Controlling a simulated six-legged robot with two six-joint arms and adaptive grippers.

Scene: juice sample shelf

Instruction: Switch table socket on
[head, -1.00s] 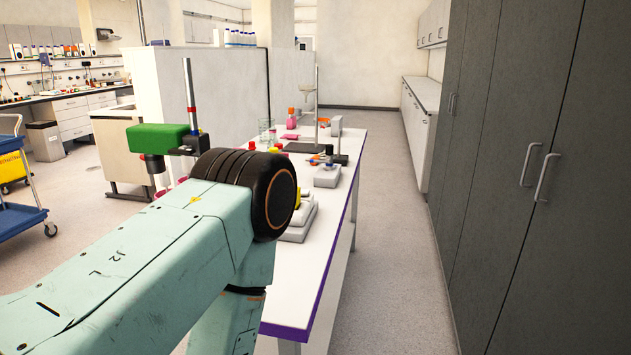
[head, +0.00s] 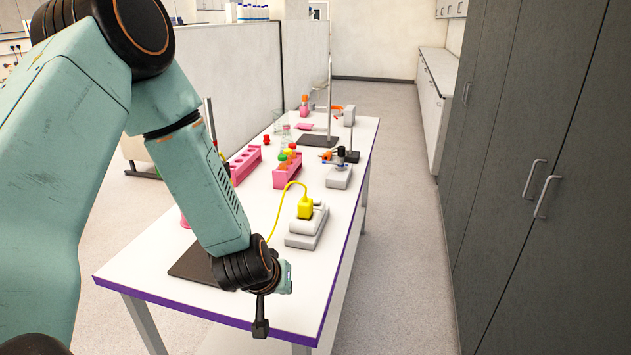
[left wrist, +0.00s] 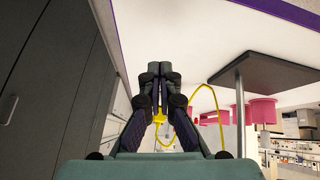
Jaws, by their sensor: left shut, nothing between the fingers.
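The table socket (head: 308,240) is a pale grey block on the white table near its right edge. A yellow plug (head: 305,209) with a yellow cord sits in it. Its switch is too small to make out. My left gripper (left wrist: 160,70) is shut and empty in the left wrist view, where the scene appears upside down. The yellow plug also shows there between the finger links (left wrist: 159,119). In the head view my left wrist is over the near end of the table, short of the socket and apart from it. The fingertips are hard to see there. My right gripper is not in view.
The table (head: 230,309) has a purple edge. A dark stand base (head: 192,262) lies left of my wrist. Pink racks (head: 287,173) and a small grey device (head: 339,177) stand behind the socket. Dark cabinets (head: 540,120) line the right; the aisle between is clear.

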